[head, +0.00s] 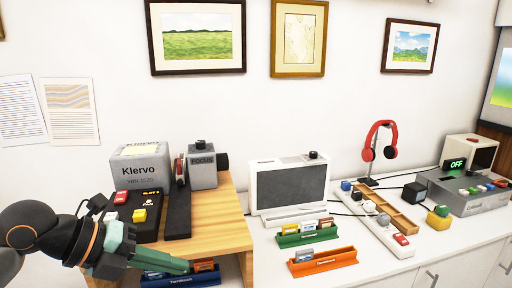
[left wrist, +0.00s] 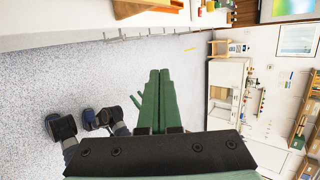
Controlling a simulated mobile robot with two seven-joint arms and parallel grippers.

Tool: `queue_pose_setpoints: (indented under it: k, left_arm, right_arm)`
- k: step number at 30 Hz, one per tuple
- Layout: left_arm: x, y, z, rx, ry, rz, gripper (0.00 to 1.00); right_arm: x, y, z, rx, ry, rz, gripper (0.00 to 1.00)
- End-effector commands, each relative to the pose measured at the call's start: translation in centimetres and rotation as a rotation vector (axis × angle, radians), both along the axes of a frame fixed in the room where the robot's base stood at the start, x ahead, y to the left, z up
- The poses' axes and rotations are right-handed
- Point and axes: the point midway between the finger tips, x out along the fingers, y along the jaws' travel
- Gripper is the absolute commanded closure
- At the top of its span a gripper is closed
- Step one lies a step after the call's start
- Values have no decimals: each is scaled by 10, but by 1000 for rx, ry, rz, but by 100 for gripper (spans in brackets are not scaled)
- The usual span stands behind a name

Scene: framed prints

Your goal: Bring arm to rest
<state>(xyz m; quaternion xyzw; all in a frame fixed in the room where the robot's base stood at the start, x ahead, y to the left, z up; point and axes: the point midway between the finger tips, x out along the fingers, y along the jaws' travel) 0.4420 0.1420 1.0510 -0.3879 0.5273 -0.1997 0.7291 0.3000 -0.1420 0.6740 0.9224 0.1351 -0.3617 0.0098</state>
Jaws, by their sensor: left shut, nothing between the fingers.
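My left gripper (head: 180,266) comes in from the lower left of the head view, with green fingers pointing right. It is in front of the wooden desk and beside the blue card tray. In the left wrist view, its two green fingers (left wrist: 159,100) lie side by side, shut with nothing between them. Behind them is grey speckled floor. My right gripper is not in view.
The wooden desk (head: 224,220) holds a Klervo box (head: 140,165) and a Focus device (head: 202,165). A blue tray (head: 190,279) is close to my left fingers. The white counter (head: 378,262) carries a green tray (head: 290,240), an orange tray (head: 330,264) and red headphones (head: 368,142).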

Motion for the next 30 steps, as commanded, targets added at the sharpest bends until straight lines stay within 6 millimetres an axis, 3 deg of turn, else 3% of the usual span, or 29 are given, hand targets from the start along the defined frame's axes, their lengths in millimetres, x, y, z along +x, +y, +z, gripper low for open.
queue_pose_setpoints:
  k: [3, 6, 10, 14, 17, 20, 22, 27, 30]
  left_arm:
    - [-22, -49, 5, -294, 81, -134, 100]
    - [-32, -75, 20, -582, 136, -164, 100]
    - [-25, -80, 34, -945, 206, -64, 100]
    - [-1, -60, 23, -1247, 284, 184, 100]
    - [15, -34, -12, -1411, 361, 456, 100]
    - [18, -6, -71, -1497, 460, 778, 100]
    - [7, 11, -122, -1506, 543, 1014, 100]
    - [-53, 30, -230, -1407, 757, 1476, 100]
    - [-95, 31, -274, -1319, 871, 1658, 100]
  right_arm:
    - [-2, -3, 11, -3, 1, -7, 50]
    - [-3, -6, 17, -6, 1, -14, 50]
    - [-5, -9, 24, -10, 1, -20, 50]
    - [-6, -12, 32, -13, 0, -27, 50]
    - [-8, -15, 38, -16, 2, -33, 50]
    - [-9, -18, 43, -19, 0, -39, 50]
    - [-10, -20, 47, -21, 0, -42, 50]
    - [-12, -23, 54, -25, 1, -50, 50]
    - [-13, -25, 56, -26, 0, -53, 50]
